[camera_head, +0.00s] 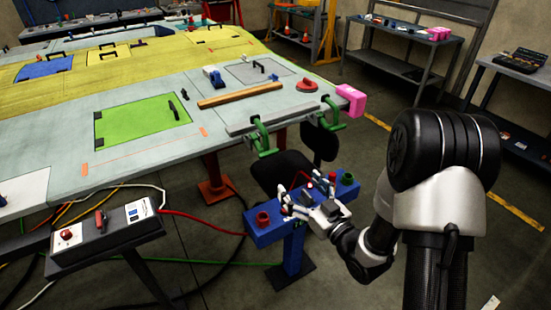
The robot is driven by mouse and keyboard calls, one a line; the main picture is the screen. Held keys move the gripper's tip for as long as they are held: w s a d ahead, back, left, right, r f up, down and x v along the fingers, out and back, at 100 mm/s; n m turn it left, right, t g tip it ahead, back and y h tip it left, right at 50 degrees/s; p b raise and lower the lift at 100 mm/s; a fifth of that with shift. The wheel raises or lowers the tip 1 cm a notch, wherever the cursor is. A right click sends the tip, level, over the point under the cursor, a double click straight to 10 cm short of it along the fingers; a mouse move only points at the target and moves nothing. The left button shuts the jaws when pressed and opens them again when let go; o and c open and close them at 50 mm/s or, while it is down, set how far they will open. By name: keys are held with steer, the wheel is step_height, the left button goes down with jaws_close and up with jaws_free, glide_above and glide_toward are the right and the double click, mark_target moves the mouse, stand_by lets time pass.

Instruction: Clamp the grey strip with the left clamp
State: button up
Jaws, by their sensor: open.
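The grey strip (292,113) lies along the near edge of the wing panel (150,88). The left clamp (262,138), green and C-shaped, sits at that edge near the strip's left part. A second green clamp (330,112) sits near the strip's right end. Whether either clamp's jaw presses on the strip is too small to tell. My gripper (296,194) is open, with pale fingers and no visible object between them. It is over the blue stand, below and to the right of the left clamp, apart from both clamps.
The blue stand (292,253) carries red and green round parts close to my gripper. A dark chair (282,172) stands behind it, under the wing edge. A control box (105,238) with cables is at left.

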mark_target(270, 154)
steer(key=b+x, duration=0.1)
steer(key=x, duration=1.4)
steer(key=shift+w+a+b, duration=0.15)
steer(key=shift+a+b, duration=0.1)
steer(key=shift+b, duration=0.05)
steer(key=shift+r, duration=0.1)
steer(key=c, duration=1.5)
